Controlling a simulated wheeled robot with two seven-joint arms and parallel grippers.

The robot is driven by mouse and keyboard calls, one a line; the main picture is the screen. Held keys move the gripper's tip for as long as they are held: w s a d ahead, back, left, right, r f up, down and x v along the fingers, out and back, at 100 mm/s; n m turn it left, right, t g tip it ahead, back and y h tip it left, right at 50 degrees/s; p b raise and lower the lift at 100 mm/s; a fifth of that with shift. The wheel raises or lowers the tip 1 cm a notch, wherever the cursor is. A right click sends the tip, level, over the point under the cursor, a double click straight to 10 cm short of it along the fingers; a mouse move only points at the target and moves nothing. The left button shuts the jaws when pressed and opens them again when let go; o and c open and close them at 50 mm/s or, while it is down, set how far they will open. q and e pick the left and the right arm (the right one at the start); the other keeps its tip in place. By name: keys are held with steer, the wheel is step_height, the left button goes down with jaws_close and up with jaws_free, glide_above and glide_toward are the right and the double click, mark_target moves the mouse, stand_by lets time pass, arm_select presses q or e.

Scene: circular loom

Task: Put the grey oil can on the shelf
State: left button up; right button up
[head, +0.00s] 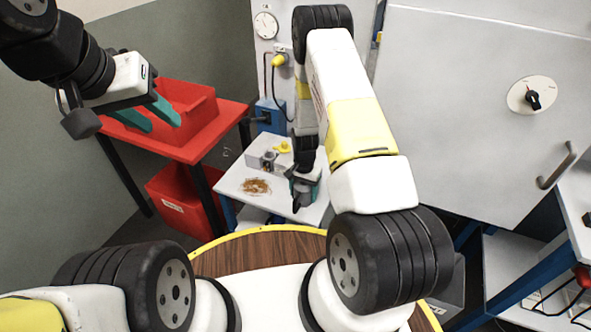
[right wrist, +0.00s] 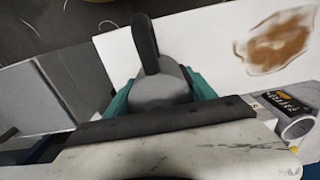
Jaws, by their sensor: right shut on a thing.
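My right gripper (head: 304,184) is shut on the grey oil can (head: 303,197), by the right edge of a white shelf top (head: 234,178). In the right wrist view the can (right wrist: 160,86) sits between the teal fingers, its dark curved upper part (right wrist: 146,42) pointing away. I cannot tell whether the can touches the white surface (right wrist: 205,38). My left gripper (head: 155,117) is open and empty, its teal fingers apart, in front of a red bin (head: 183,104).
A brown stain (head: 256,186) marks the white top. A grey block with a yellow part (head: 271,158) stands at its back. The red bin is on a red table (head: 222,143), with another red bin (head: 180,203) below. A large grey door (head: 465,100) is at right.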

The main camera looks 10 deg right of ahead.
steer(key=shift+f, duration=0.15)
steer(key=o, duration=1.8)
